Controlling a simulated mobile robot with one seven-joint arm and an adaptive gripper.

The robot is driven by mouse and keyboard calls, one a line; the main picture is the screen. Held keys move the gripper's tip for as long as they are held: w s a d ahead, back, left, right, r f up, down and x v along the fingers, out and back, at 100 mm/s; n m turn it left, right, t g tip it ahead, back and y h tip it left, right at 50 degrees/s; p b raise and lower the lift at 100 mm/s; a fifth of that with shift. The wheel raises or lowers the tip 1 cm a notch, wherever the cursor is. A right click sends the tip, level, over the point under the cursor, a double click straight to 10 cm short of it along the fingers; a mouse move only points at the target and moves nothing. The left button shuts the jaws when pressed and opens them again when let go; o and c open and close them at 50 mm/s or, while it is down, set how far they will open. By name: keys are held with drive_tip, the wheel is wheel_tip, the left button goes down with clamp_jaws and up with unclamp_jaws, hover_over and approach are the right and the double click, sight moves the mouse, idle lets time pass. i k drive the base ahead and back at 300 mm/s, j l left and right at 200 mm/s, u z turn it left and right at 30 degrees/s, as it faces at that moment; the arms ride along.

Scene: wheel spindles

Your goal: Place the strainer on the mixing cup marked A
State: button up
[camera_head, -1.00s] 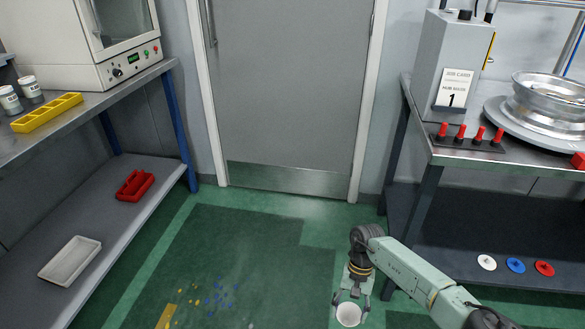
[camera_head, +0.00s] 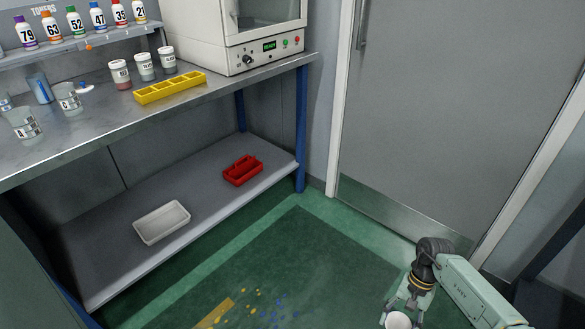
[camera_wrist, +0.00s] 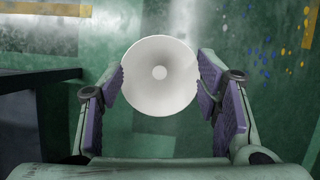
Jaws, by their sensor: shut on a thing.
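My gripper (camera_head: 400,308) is at the lower right of the head view, low over the green floor and far from the bench. It is shut on the white, cone-shaped strainer (camera_head: 398,321). In the wrist view the strainer (camera_wrist: 160,90) shows as a round white funnel shape with a small centre, between the two purple finger pads. The clear mixing cup that appears marked A (camera_head: 27,126) stands upright on the left bench, near its front edge. A second clear cup (camera_head: 69,99) stands behind it to the right; its letter is hard to read.
The bench (camera_head: 120,120) also holds a blue-tinted vessel (camera_head: 40,88), several lidded jars (camera_head: 145,67), a yellow compartment tray (camera_head: 170,87) and an oven (camera_head: 235,35). Numbered toner bottles (camera_head: 75,24) line a shelf above. The floor between my gripper and the bench is open.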

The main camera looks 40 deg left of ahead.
sight(27, 126)
drive_tip(key=u, duration=1.35)
